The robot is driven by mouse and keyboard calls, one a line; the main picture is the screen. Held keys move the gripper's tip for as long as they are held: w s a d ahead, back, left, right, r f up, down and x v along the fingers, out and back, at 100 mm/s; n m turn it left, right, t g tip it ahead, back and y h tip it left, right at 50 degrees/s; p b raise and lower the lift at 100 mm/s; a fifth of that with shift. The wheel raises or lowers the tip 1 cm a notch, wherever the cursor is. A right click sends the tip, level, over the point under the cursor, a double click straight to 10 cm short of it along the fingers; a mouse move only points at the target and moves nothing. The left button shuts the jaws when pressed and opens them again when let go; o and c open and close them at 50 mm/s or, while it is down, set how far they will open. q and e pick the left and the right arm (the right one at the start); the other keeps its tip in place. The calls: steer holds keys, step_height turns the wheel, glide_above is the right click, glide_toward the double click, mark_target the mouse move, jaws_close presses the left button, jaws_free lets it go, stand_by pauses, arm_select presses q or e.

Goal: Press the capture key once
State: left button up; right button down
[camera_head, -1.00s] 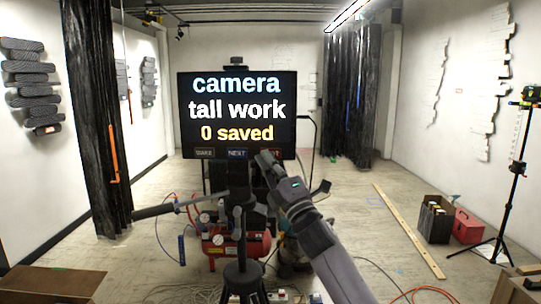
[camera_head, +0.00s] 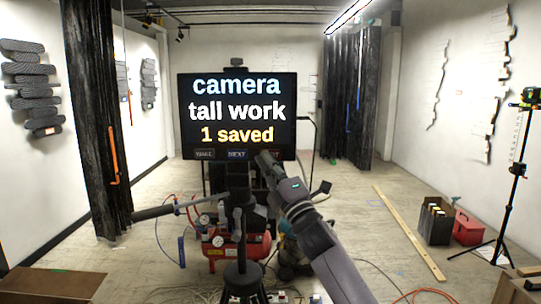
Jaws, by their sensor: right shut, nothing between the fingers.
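A black screen (camera_head: 237,85) stands in the middle of the head view and reads "camera", "tall work" and "1 saved". A row of small labelled keys runs along its lower edge: a left key (camera_head: 204,154) with pale letters, a NEXT key (camera_head: 237,154) with blue letters, and a right key (camera_head: 274,154) with red letters. My right gripper (camera_head: 264,157) is shut and empty, its tip over the left part of the right key and hiding most of its label. I cannot tell whether it touches the key. My left gripper is not in view.
A black tripod (camera_head: 240,268) stands before the screen, with a red compressor (camera_head: 228,247) and cables around it. Dark curtains hang left and right.

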steer(key=shift+s, duration=0.6)
steer(key=shift+s, duration=0.1)
steer(key=s+p, duration=0.2)
steer(key=s, duration=0.2)
steer(key=shift+s+a, duration=0.15)
steer(key=shift+s, duration=0.25)
steer(key=shift+f, duration=0.1)
